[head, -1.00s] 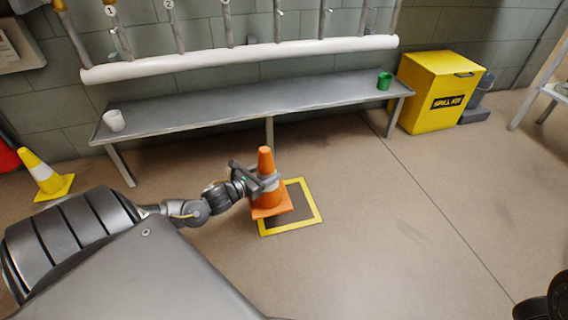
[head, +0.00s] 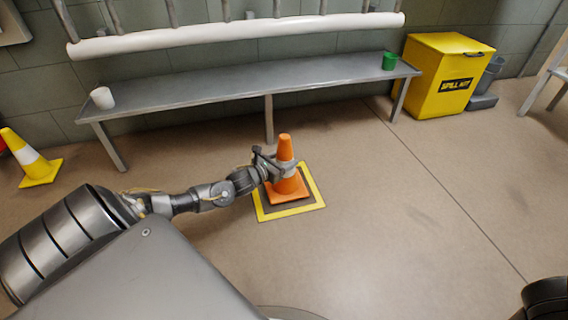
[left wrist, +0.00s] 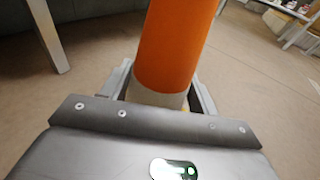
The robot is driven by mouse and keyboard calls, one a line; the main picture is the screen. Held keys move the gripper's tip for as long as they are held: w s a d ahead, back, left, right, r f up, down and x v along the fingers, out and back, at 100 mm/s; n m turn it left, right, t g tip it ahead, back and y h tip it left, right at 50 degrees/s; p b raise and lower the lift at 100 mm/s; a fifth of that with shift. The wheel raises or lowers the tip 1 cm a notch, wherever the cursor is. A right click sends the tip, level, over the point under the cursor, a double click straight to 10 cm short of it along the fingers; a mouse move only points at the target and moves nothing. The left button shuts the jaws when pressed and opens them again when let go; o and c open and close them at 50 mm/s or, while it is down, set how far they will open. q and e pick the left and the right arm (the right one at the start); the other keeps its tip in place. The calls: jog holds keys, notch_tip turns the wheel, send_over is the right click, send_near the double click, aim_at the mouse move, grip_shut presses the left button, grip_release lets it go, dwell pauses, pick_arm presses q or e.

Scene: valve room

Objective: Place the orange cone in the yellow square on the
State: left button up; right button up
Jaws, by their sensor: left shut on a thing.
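The orange cone (head: 285,148) stands upright with its square base over the inside of the yellow square (head: 292,211) marked on the floor. I cannot tell whether the base touches the floor. My left gripper (head: 282,167) is shut around the cone's middle, coming from the left. In the left wrist view the cone (left wrist: 172,45) rises between the fingers, and its pale band sits at the gripper. Its base is hidden there. My right gripper is not in view.
A long grey bench (head: 230,88) stands behind, with a white cup (head: 102,97) and a green cup (head: 389,61) on it. A yellow spill kit box (head: 445,78) is at the back right. A yellow cone (head: 30,160) stands at the left. Floor to the right is clear.

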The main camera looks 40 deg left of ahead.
pick_arm(q)
jog(key=shift+f, duration=0.35)
jog(key=shift+r, duration=0.15)
jog(key=o, duration=1.6)
jog(key=shift+c, duration=0.2)
jog(key=s+a+r+p, duration=0.1)
jog(key=s+p, duration=0.6)
jog(key=s, duration=0.4)
jog(key=shift+s+r, duration=0.35)
jog(key=shift+s, duration=0.05)
